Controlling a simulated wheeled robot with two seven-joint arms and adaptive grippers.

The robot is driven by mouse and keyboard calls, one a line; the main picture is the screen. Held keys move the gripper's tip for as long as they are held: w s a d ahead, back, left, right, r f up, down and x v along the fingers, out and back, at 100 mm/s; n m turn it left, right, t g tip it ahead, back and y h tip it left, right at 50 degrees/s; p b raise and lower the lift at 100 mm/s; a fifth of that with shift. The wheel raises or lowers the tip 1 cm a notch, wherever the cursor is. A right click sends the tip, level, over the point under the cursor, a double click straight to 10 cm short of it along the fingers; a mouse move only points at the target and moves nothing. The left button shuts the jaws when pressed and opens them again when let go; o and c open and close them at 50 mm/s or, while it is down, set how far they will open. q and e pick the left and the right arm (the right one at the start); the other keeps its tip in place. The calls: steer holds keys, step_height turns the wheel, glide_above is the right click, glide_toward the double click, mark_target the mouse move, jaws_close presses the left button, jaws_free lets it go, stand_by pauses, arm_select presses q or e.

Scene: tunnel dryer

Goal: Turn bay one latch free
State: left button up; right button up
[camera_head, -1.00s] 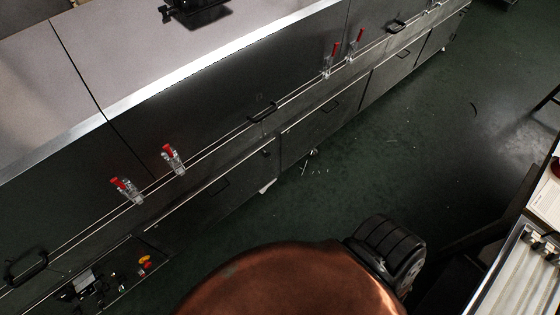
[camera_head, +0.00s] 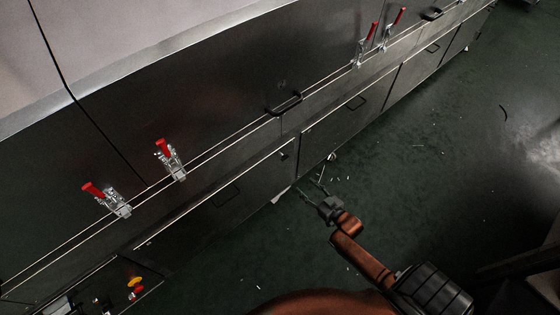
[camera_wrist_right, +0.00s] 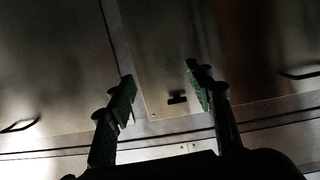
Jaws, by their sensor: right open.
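Several red-handled toggle latches sit along the dryer's seam in the head view: two at the left (camera_head: 107,200) (camera_head: 171,160) and two farther back at the right (camera_head: 367,46) (camera_head: 392,30). Which one belongs to bay one I cannot tell. My right gripper (camera_head: 312,188) is open and empty, over the floor in front of the lower panels and apart from every red latch. In the right wrist view its two fingers (camera_wrist_right: 160,88) are spread toward a metal panel, with a small dark fitting (camera_wrist_right: 177,98) showing between them. My left gripper is out of view.
The dark dryer front (camera_head: 230,100) runs diagonally, with a black bar handle (camera_head: 284,104) on its upper panel and recessed handles on lower panels. The green floor (camera_head: 420,170) is mostly clear.

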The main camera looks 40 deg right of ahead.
mark_target(286, 158)
arm_select(q)
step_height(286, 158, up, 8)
steer(key=b, duration=0.3)
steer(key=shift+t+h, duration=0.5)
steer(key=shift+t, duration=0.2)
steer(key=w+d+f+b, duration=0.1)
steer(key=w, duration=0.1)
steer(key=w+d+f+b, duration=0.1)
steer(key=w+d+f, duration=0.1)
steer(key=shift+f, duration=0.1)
arm_select(e)
steer(key=w+r+t, duration=0.1)
steer(key=w+r, duration=0.1)
steer(key=w, duration=0.2)
steer(key=w+a+r+t, duration=0.1)
steer(key=w+r, duration=0.2)
steer(key=w, duration=0.1)
steer(key=w+r+y, duration=0.1)
steer(key=w+r, duration=0.1)
steer(key=w, duration=0.3)
steer(key=shift+a+r+t, duration=0.15)
steer(key=shift+r+t, duration=0.2)
steer(key=shift+t, duration=0.05)
steer(key=shift+c, duration=0.7)
steer(key=c, duration=1)
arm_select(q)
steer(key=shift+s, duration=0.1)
arm_select(e)
steer(key=shift+n, duration=0.3)
